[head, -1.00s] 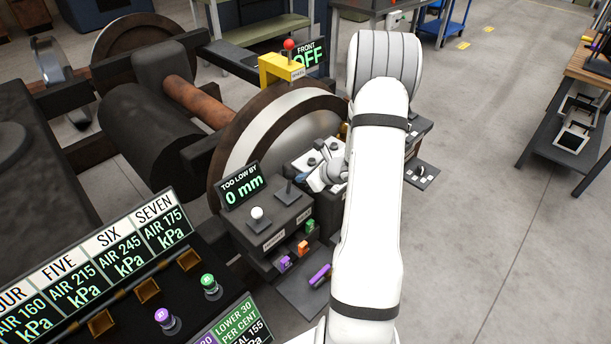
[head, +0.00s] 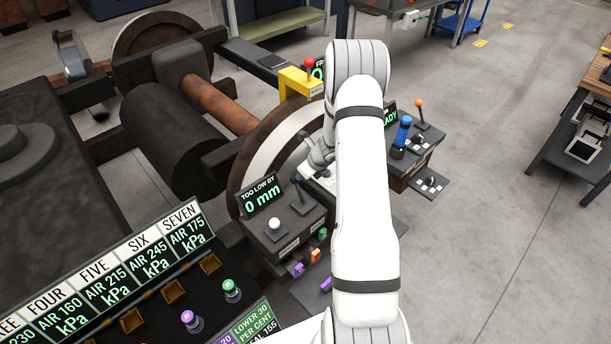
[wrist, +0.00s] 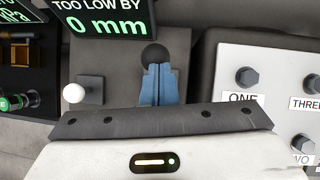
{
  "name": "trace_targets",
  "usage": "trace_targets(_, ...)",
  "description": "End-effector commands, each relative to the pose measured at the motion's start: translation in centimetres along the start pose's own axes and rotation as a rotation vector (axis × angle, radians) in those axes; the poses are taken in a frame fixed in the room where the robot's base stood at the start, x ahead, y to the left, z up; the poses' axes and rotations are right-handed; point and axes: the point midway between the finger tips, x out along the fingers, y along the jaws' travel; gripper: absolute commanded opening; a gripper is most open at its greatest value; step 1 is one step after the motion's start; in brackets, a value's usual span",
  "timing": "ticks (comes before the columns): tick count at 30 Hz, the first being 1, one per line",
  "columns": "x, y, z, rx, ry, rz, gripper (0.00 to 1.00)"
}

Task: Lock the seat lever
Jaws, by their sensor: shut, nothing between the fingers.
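A dark box (head: 268,238) under the "TOO LOW BY 0 mm" display (head: 263,196) carries a white knob (head: 274,223) and a lever with a black ball (wrist: 154,54). The lever (head: 297,190) also shows in the head view; I cannot read the labels on the box's front, so I cannot tell whether it is the seat lever. My gripper (wrist: 155,70) has its blue fingers shut and empty, with the tips right at the black ball in the wrist view; I cannot tell whether they touch. In the head view my arm partly hides the gripper. The white knob (wrist: 74,93) stands left of it.
A white panel (wrist: 260,90) with bolts labelled ONE and THREE is at right in the wrist view. A wheel (head: 250,160) stands behind the box. A blue cylinder (head: 402,133) and an orange-knobbed lever (head: 420,108) stand right of my arm. Open floor (head: 490,200) lies farther right.

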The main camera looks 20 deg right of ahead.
Motion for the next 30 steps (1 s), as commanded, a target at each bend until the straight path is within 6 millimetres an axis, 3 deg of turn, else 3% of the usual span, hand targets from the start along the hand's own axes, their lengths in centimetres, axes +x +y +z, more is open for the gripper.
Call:
trace_targets(24,1.1,0.3,1.3,-0.008,-0.001,0.007,0.00)
trace_targets(30,0.0,0.1,1.1,-0.008,-0.002,0.006,0.00)
